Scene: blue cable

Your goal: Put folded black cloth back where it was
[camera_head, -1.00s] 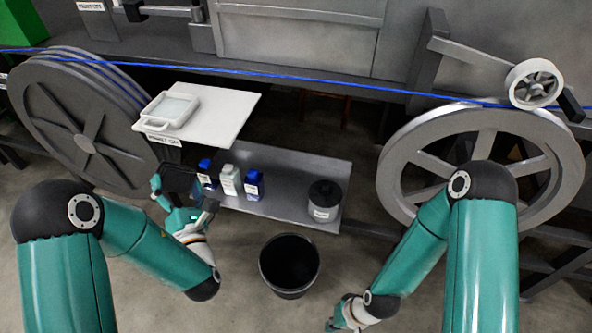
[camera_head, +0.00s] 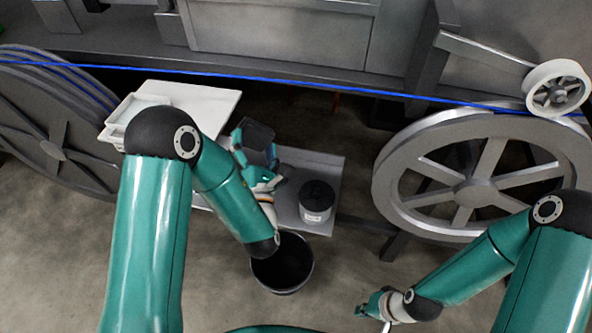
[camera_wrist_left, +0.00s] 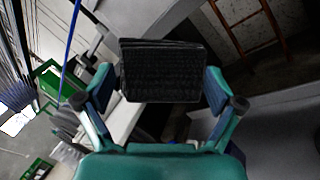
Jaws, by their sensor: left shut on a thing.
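The folded black cloth (camera_head: 256,132) is held up over the grey shelf, left of the black canister. My left gripper (camera_head: 256,154) is shut on it. In the left wrist view the cloth (camera_wrist_left: 160,70) sits between the two fingers of the left gripper (camera_wrist_left: 159,86), one at each side edge. It looks flat and rectangular. My right gripper (camera_head: 366,308) is low in the head view, over the floor and away from the cloth. Its fingers are too small to tell open from shut.
The grey shelf (camera_head: 335,172) carries a black canister (camera_head: 317,197); its left part is hidden by my arm. A black bin (camera_head: 284,268) stands on the floor in front. A white board (camera_head: 215,103) with a white tray is at left. A blue cable (camera_head: 300,80) runs behind.

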